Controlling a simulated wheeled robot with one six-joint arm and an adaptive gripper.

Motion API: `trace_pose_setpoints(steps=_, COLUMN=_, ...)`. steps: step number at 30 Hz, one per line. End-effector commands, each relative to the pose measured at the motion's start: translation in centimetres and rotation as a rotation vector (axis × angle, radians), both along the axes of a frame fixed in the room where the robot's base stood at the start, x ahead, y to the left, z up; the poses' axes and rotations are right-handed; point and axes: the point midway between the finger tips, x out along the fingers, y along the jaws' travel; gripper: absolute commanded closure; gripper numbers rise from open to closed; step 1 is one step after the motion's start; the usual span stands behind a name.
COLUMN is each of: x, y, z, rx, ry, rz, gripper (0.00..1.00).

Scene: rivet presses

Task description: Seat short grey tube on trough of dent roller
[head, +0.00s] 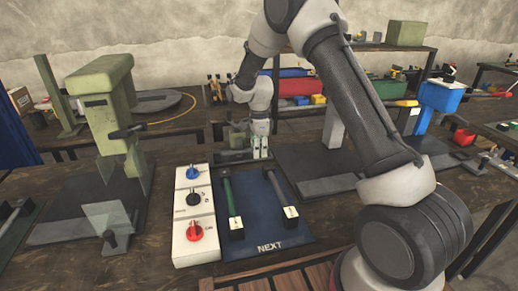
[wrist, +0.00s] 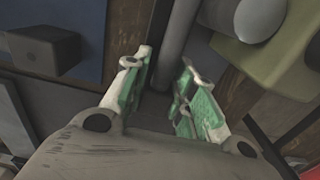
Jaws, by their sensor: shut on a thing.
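My gripper (head: 260,151) is at the far end of the blue mat, beside a small green machine (head: 238,136) that appears to be the dent roller. In the wrist view, my gripper (wrist: 166,68) has its pale green fingers on either side of a grey tube (wrist: 177,35), and it is shut on it. The tube runs away from the fingers towards the top edge. A green block with a grey roller (wrist: 253,18) lies just right of the tube, apart from it in the picture. The trough cannot be made out, nor whether the tube touches it.
The blue mat (head: 268,237) marked NEXT holds a green bar (head: 229,195) and a dark grey bar (head: 279,188), each with a tagged end block. A white control panel (head: 193,217) stands left of it. A large green press (head: 105,105) stands further left.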

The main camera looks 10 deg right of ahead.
Motion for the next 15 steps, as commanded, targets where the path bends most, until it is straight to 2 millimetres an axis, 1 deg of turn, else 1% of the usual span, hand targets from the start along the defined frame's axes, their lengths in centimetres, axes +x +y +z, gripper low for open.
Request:
trace_pose_setpoints(steps=10, x=-0.10, y=-0.01, z=-0.55, rx=0.000, ry=0.003, rz=-0.001, gripper=1.00)
trace_pose_setpoints(steps=11, x=-0.11, y=-0.01, z=-0.57, rx=0.000, ry=0.003, rz=-0.001, gripper=0.72)
trace_pose_setpoints(steps=12, x=-0.13, y=-0.02, z=-0.59, rx=0.000, ry=0.004, rz=-0.001, gripper=0.65)
trace_pose_setpoints(steps=15, x=-0.21, y=-0.02, z=-0.66, rx=-0.001, ry=0.006, rz=-0.001, gripper=0.49)
